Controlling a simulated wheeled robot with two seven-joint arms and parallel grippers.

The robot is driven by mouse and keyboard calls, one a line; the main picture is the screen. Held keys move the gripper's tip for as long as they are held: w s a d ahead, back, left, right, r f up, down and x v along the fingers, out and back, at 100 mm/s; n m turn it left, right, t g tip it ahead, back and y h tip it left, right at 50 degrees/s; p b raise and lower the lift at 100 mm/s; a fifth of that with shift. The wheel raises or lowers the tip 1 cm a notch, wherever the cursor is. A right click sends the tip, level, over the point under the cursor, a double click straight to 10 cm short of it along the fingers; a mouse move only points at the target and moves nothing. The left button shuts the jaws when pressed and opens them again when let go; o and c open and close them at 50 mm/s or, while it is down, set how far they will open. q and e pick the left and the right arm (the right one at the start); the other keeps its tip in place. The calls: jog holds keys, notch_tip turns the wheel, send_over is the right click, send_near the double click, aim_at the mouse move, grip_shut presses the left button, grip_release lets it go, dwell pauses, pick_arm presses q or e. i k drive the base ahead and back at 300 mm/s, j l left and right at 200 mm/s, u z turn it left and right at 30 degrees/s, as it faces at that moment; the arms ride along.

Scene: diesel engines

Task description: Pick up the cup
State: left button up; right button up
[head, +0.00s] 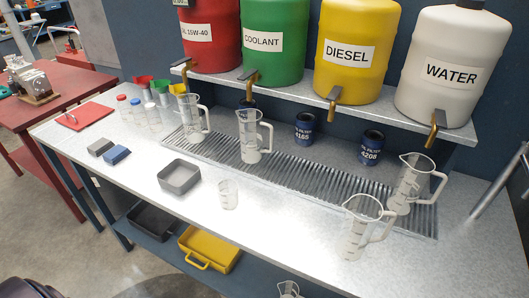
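A small clear cup (228,194) with faint markings stands upright on the light grey workbench, near its front edge. It has no visible handle. Clear handled measuring jugs also stand on the bench: one at front right (362,228), one behind it (413,183), one near the middle (251,136) and one farther left (192,118). Neither of my grippers shows in the head view, and nothing touches the cup.
A grey tray (179,177) sits left of the cup. Behind it runs a ribbed drain grate (290,172) with filter cans (371,148). Labelled drums (455,65) with taps stand on a shelf above. A yellow bin (209,250) is below. Bench around the cup is clear.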

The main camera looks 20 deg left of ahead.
aim_at(227, 188)
jog(key=u, duration=1.05)
